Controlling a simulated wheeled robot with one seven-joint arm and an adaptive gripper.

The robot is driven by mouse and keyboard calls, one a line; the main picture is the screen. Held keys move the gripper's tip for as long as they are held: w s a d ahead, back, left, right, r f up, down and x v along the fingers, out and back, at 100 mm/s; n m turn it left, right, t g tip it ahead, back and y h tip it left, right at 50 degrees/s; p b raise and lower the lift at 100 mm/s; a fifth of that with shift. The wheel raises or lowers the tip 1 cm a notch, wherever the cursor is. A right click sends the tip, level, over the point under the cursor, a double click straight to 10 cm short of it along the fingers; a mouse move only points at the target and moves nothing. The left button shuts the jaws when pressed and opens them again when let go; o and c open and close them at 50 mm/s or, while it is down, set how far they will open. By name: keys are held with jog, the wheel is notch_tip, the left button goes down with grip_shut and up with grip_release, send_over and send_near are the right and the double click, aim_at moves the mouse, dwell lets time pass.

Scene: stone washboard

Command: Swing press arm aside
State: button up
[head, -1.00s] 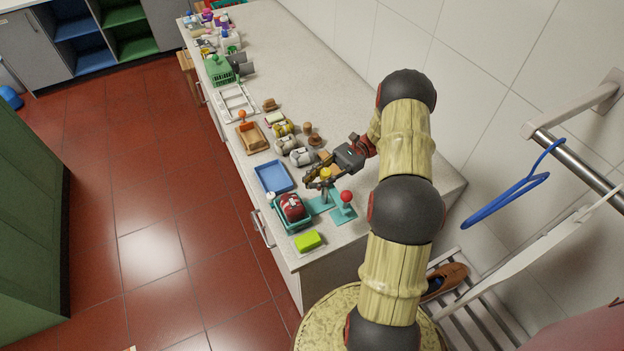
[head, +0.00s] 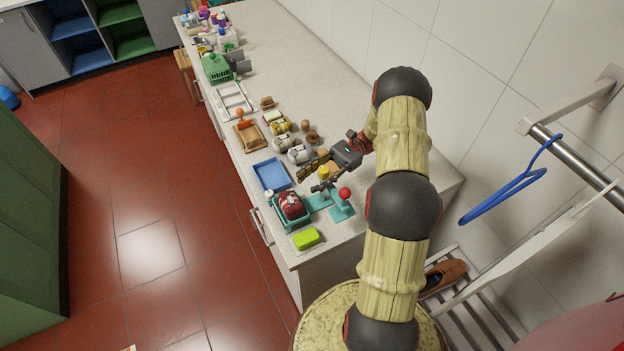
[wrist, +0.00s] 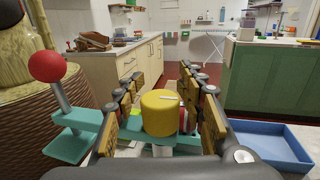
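The teal press (head: 318,203) stands near the front end of the counter. It has a lever with a red ball (head: 344,193) and a yellow cylindrical knob (head: 323,170). In the wrist view the red ball (wrist: 47,66) is at left and the yellow knob (wrist: 160,113) is in the middle. My gripper (head: 312,178) is at the knob. In the wrist view my gripper (wrist: 162,80) has its fingers apart, one on each side of the knob, with gaps visible. The lower part of the press is partly hidden by the knob and fingers.
A teal basket (head: 278,221) with a red bundle (head: 290,206) sits left of the press. A yellow-green sponge (head: 306,239) lies in front, a blue tray (head: 271,175) behind. Several jars stand behind my gripper. The counter towards the wall is clear.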

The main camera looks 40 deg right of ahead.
jog(key=shift+r, duration=0.15)
notch_tip(320, 180, up, 10)
dwell(0.7)
dwell(0.5)
